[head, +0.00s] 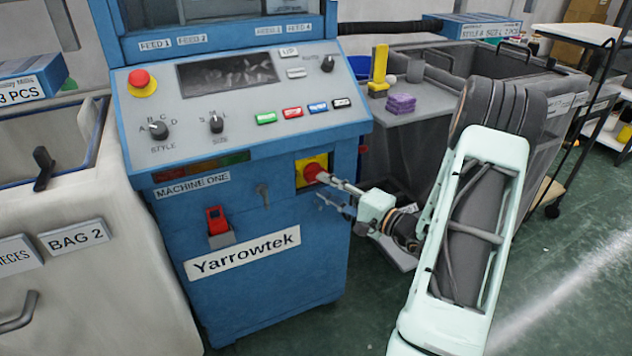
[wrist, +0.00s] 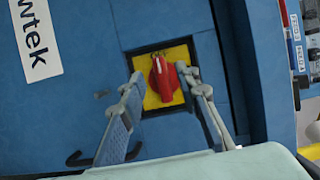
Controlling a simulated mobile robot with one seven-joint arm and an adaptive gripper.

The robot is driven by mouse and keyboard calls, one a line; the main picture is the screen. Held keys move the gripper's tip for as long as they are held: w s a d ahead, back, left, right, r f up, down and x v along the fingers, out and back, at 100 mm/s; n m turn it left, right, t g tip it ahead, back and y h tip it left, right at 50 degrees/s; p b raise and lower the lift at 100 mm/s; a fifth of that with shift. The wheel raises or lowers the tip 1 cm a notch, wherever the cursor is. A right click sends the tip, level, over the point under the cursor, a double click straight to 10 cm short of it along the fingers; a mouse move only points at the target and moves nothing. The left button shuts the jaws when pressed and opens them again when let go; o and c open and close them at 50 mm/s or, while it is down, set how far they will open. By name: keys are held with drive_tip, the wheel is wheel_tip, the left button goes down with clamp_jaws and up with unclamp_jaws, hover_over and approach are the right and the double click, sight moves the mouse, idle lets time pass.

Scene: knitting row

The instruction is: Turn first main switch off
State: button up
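The main switch is a red rotary knob (head: 314,171) on a yellow plate, on the front of the blue machine (head: 240,284) labelled MACHINE ONE. In the wrist view the red knob (wrist: 165,80) is in the middle, its grip ridge running roughly up and down the picture. My gripper (head: 322,187) is at the switch, reaching in from the right. In the wrist view my gripper (wrist: 164,74) is open, one finger on each side of the knob. Gaps show between the fingers and the knob. In the head view one finger partly covers the knob.
The slanted panel above holds a red emergency button (head: 141,82), selector knobs and several coloured buttons. A red lockout piece (head: 217,220) and a small dark hook (head: 262,195) sit left of the switch. A grey bin (head: 480,62) stands behind my arm.

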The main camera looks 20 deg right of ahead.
drive_tip(key=v, duration=0.7)
drive_tip(key=shift+w, duration=0.1)
